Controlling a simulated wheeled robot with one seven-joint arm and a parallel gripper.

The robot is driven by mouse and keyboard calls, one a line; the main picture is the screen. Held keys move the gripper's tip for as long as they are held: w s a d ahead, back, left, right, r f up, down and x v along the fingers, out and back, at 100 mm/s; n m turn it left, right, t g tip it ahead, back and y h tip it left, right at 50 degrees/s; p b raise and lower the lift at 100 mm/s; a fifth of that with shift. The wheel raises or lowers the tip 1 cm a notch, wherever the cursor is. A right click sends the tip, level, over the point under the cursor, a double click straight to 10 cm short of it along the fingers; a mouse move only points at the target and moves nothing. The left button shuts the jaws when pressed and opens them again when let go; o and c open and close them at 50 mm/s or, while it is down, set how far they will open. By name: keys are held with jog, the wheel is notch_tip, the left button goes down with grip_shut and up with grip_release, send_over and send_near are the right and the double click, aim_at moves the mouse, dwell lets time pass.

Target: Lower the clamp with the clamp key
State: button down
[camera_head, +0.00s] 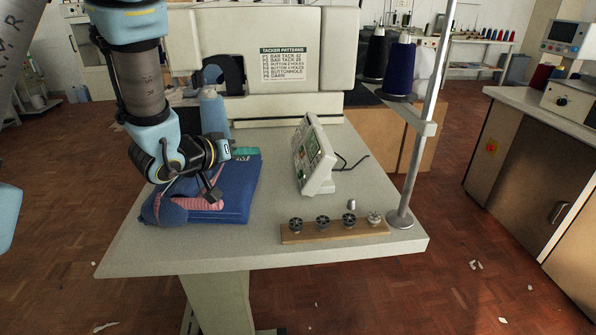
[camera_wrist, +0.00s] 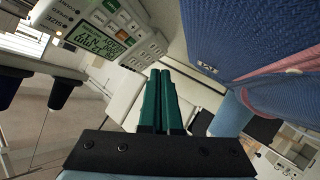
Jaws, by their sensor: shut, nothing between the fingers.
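The clamp key is on none of the keys I can read; it may be on the control panel (camera_head: 315,156), a pale tilted box on the table right of my gripper. In the wrist view the panel (camera_wrist: 135,47) shows at the upper left, with a lit green display (camera_wrist: 95,40) and several pale keys (camera_wrist: 150,48). My gripper (camera_head: 248,154) has green fingers, shut and empty, pointing right toward the panel with a gap between. The fingers also show in the wrist view (camera_wrist: 163,78), apart from the panel.
A folded blue garment (camera_head: 237,195) with a pink part lies under my arm. A wooden strip (camera_head: 335,233) with several small bobbins lies near the front edge. A metal thread stand (camera_head: 412,175) rises at the right. The table's left front (camera_head: 150,250) is clear.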

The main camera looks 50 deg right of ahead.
aim_at(299, 169)
jog(key=s+d+f+b, duration=0.2)
jog(key=d, duration=0.1)
jog(key=s+d+f+b, duration=0.1)
jog(key=s+d, duration=0.1)
jog(key=shift+f, duration=0.35)
jog(key=shift+s+d+f, duration=0.25)
jog(key=shift+s+d, duration=0.2)
jog(key=shift+d, duration=0.05)
dwell(1.8)
jog(key=shift+s+d+f+b, duration=0.2)
jog(key=shift+s+d+b, duration=0.05)
jog(key=shift+b, duration=0.15)
jog(key=shift+s+d+f, duration=0.15)
jog(key=shift+s+d, duration=0.05)
jog(key=shift+d, duration=0.05)
dwell(0.6)
dwell(0.4)
jog(key=shift+w+a+r, duration=0.4)
jog(key=shift+w+a, duration=0.05)
jog(key=shift+a, duration=0.1)
